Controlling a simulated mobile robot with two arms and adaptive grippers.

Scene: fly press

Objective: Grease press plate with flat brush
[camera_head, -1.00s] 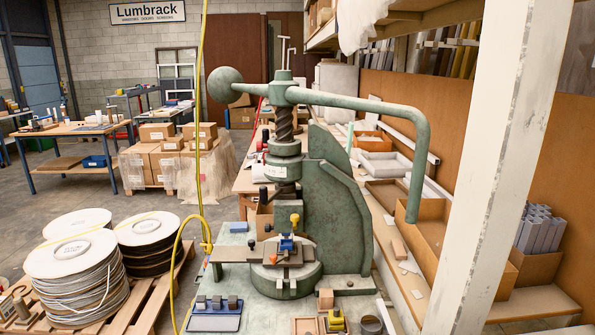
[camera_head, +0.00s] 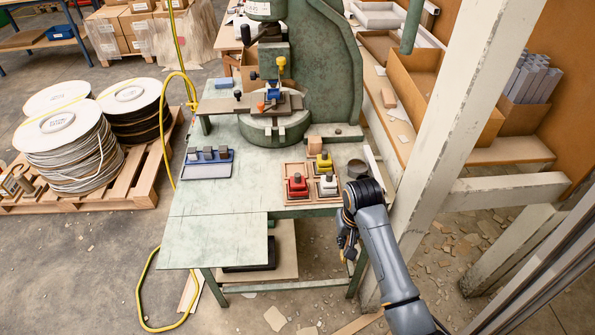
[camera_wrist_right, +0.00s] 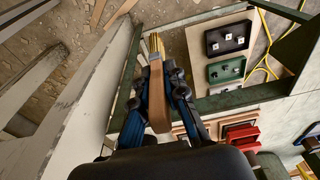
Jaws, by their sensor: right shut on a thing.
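My right gripper (camera_head: 347,240) hangs beside the front right corner of the press table. In the right wrist view the right gripper (camera_wrist_right: 157,78) is shut on the flat brush (camera_wrist_right: 158,105), with a tan wooden handle between the fingers and a golden end pointing away from the wrist. The green fly press (camera_head: 335,75) stands at the back of the table. A flat brownish plate (camera_head: 220,106) lies across its round base (camera_head: 275,131), apart from the brush. My left gripper is not in view.
A wooden tray (camera_head: 286,199) with red, yellow and white-topped blocks stands near the right gripper. A blue tray (camera_head: 209,172) holds several grey blocks. The green table (camera_head: 210,213) is clear at front left. A white post (camera_head: 445,130) rises right of my arm.

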